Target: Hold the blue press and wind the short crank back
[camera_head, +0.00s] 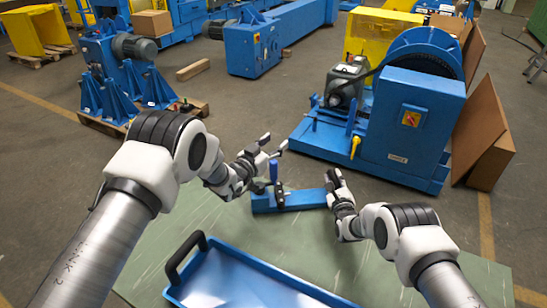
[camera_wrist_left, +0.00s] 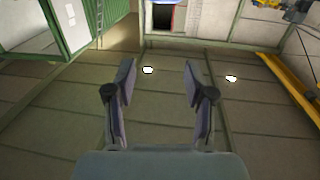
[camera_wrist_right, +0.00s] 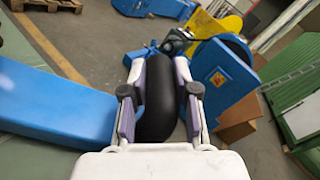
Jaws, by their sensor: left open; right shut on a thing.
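The blue bench device (camera_head: 305,199), which I take as the press, lies on the pale green table. A blue upright lever (camera_head: 273,170) and dark fittings stand near its left end. My left gripper (camera_head: 275,143) is above and behind that lever, open and empty; its fingers also stand apart in the left wrist view (camera_wrist_left: 160,75). My right gripper (camera_head: 333,176) is at the device's right end. In the right wrist view, it is shut on a black rounded handle (camera_wrist_right: 157,98), beside a blue bar (camera_wrist_right: 55,105). Whether this handle belongs to the short crank is hidden.
A blue tray (camera_head: 240,275) with a black handle (camera_head: 184,258) lies at the table's front. Bare green table (camera_head: 150,258) shows around it. A large blue chain-drive machine (camera_head: 420,125) stands behind on the right. Blue stands with a motor (camera_head: 135,47) are at back left.

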